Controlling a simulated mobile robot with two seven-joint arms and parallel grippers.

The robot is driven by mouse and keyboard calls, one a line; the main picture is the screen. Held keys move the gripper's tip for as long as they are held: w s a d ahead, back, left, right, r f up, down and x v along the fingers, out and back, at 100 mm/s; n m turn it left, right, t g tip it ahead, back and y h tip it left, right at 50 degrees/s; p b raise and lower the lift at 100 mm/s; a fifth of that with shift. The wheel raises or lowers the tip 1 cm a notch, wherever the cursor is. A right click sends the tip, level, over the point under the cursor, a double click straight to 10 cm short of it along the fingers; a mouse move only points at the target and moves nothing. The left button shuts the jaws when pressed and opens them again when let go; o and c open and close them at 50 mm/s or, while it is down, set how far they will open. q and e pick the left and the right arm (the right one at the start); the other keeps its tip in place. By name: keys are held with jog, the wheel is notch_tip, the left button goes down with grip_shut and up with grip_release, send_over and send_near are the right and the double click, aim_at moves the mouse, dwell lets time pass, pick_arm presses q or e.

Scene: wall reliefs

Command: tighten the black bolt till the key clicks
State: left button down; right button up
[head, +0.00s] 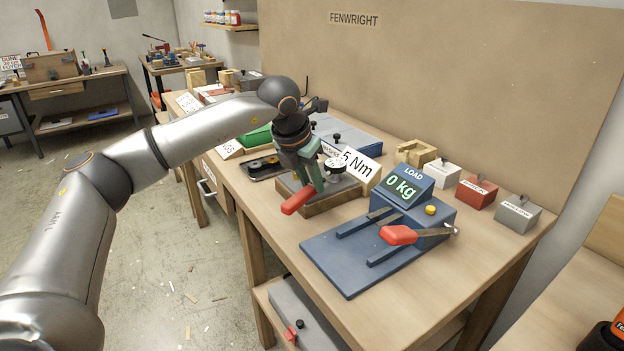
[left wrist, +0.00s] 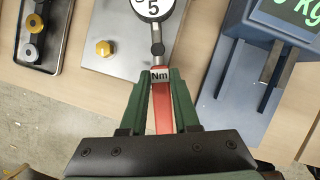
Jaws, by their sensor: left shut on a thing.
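My left gripper (head: 314,180) is shut on the key, a torque wrench with a red handle (head: 298,201) and a round white dial (head: 335,167). In the left wrist view the green fingers (left wrist: 160,82) close on the red handle (left wrist: 162,112) just below an "Nm" label, and the dial (left wrist: 152,8) is cut off by the top edge. The key lies over a grey plate on a wooden block (head: 338,198). A brass bolt (left wrist: 104,48) stands on the plate, left of the key. I cannot make out the black bolt; the key's head is out of clear sight. My right gripper is not in view.
A sign reading "5 Nm" (head: 361,168) stands behind the block. A dark tray (left wrist: 32,50) is left. Labelled weights (head: 476,194) line the back.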

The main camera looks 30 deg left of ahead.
pick_arm(q)
jog(key=shift+w+a+m+h+p, duration=0.1)
jog(key=shift+a+m+h+p, duration=0.2)
jog(key=shift+a+m+p, duration=0.25)
dwell(1.1)
jog(key=shift+w+a+r+m+h+p, duration=0.15)
jog(key=shift+a+m+h+p, duration=0.25)
jog(key=shift+a+m+p, duration=0.5)
dwell(1.6)
jog(key=shift+d, duration=0.15)
jog(key=shift+d+n+y, duration=0.4)
jog(key=shift+d+n, duration=0.2)
jog(key=shift+n, duration=0.15)
jog(key=shift+r+p, duration=1.85)
jog(key=shift+r, duration=0.6)
jog(key=shift+s, duration=0.2)
